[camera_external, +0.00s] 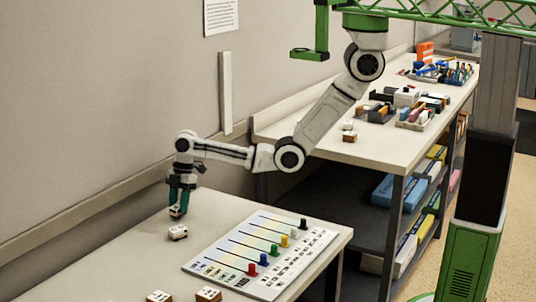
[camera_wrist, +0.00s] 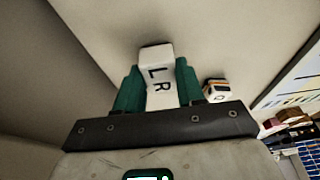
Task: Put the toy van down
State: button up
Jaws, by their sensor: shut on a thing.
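My gripper (camera_external: 180,207) is low over the back left part of the near table, pointing down. In the wrist view its green fingers (camera_wrist: 160,92) are shut on a white block-like thing with dark letters (camera_wrist: 158,75), which I take for the toy van. In the outside view the fingers mostly hide it. I cannot tell whether it touches the tabletop (camera_external: 225,208). A small white block with dark marks (camera_external: 178,232) lies just in front of the gripper, apart from it. A similar block shows to the right of the fingers in the wrist view (camera_wrist: 215,90).
A white board with several coloured pegs (camera_external: 215,262) lies right of the gripper. Two small marked blocks (camera_external: 159,297) (camera_external: 208,294) lie at the front. A wall stands close behind. A second table (camera_external: 400,146) with trays and shelves is at the right. Tabletop left of the board is mostly clear.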

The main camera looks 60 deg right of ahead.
jog(key=shift+f, duration=0.75)
jog(key=o, duration=1.2)
jog(key=v, duration=1.2)
